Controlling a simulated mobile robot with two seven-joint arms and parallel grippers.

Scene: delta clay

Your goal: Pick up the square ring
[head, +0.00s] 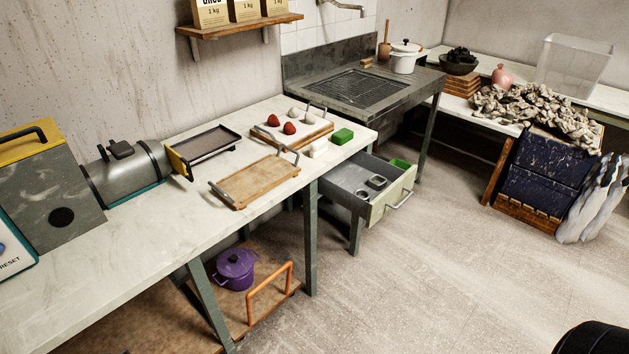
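An open drawer (407,196) sticks out under the right end of the white worktop. Inside it lie two small grey ring-like pieces. One, the more square-looking ring (376,182), lies further back. The other ring (361,195) lies nearer and looks rounder. They are small here, so I cannot tell their shapes for sure. A green piece (399,163) lies at the drawer's right side. Neither of my grippers is in view.
The worktop (130,240) holds a wooden tray (255,182) with handles, a board with red and white lumps, a green block (342,136) and a grey machine (125,175). A purple pot (235,268) stands on the shelf below. The floor (450,270) before the drawer is clear.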

